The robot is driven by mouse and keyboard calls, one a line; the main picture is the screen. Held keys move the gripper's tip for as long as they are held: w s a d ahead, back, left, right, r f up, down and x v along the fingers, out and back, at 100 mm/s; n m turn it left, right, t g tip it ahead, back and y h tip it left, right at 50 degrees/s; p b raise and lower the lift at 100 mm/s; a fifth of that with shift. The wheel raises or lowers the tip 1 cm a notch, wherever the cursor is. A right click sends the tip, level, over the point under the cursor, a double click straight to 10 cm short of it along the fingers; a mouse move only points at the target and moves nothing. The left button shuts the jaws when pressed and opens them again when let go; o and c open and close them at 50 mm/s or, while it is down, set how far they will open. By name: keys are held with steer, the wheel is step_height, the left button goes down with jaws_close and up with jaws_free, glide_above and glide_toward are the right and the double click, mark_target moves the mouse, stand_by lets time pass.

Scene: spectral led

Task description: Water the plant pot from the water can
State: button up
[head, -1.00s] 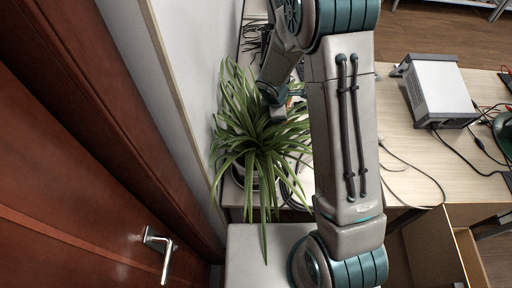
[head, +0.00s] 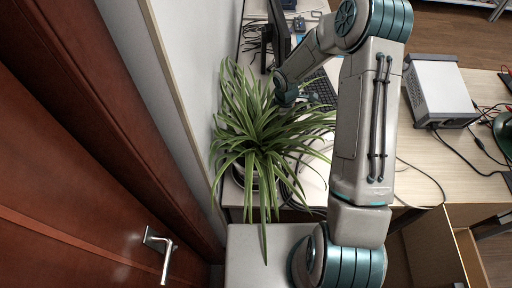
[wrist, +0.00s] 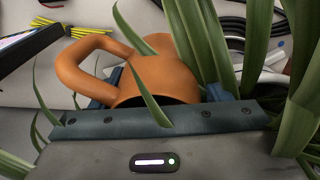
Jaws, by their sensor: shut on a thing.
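The plant (head: 258,135) is a bushy spray of long green leaves at the left end of the desk in the head view. Its pot is mostly hidden under the leaves. Leaves (wrist: 255,45) also cross the wrist view. The orange water can (wrist: 160,75) shows in the wrist view, with its looped handle to the left and its dark opening toward the camera. My gripper (wrist: 165,90) is shut on it, one finger on each side. In the head view my wrist is at the plant's upper right, among the leaves; the fingers and can are hidden there.
A monitor (head: 278,32) and keyboard (head: 320,90) are behind my wrist. A grey instrument box (head: 438,88) and cables are on the right. A wall and a red-brown door (head: 80,170) bound the left. An open carton (head: 440,245) is at lower right.

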step_height(320, 180, up, 6)
steer(key=shift+f, duration=0.2)
stand_by(0.3)
steer(key=f+m, duration=0.1)
steer(key=s+d+m+b, duration=0.1)
steer(key=m, duration=0.1)
steer(key=shift+s+d+f+m, duration=0.1)
steer(key=shift+d+f+m, duration=0.05)
steer(key=shift+f+m, duration=0.2)
steer(key=s+d+f+m+b, duration=0.4)
steer(key=s+f+m+b, duration=0.1)
steer(key=m, duration=0.9)
steer(key=shift+s+g, duration=0.2)
steer(key=shift+g, duration=0.2)
steer(key=shift+d+m, duration=0.1)
steer(key=shift+m, duration=0.15)
